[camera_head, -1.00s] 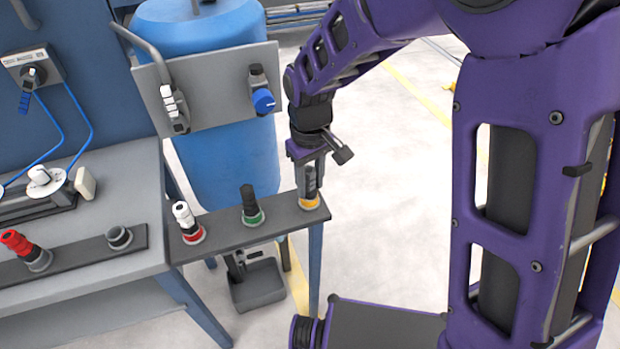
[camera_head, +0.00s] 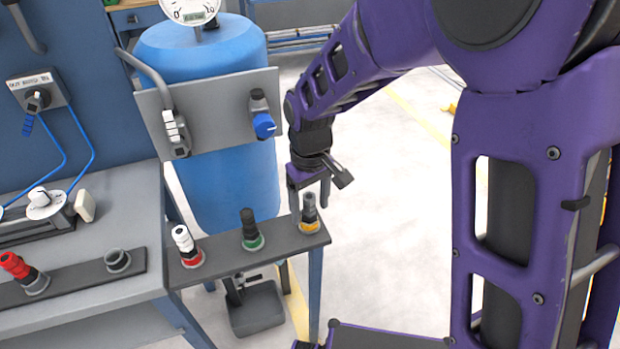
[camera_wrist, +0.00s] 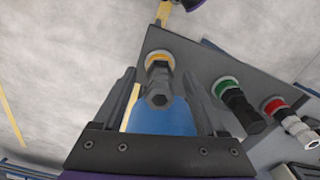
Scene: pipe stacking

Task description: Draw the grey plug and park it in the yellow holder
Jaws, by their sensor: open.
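The grey plug (camera_head: 309,208) stands upright in the yellow holder (camera_head: 309,228) at the right end of the narrow dark shelf. My gripper (camera_head: 309,197) is open just above it, its fingers on either side of the plug's top and apart from it. In the wrist view, the plug (camera_wrist: 158,88) shows end-on between the two open fingers (camera_wrist: 160,76), and the yellow ring (camera_wrist: 159,57) circles its base. Nothing is held.
A black plug in a green holder (camera_head: 252,241) and a white plug in a red holder (camera_head: 190,257) share the shelf. On the bench, a red plug (camera_head: 15,265) stands beside an empty grey holder (camera_head: 118,260). A blue tank (camera_head: 215,80) rises behind.

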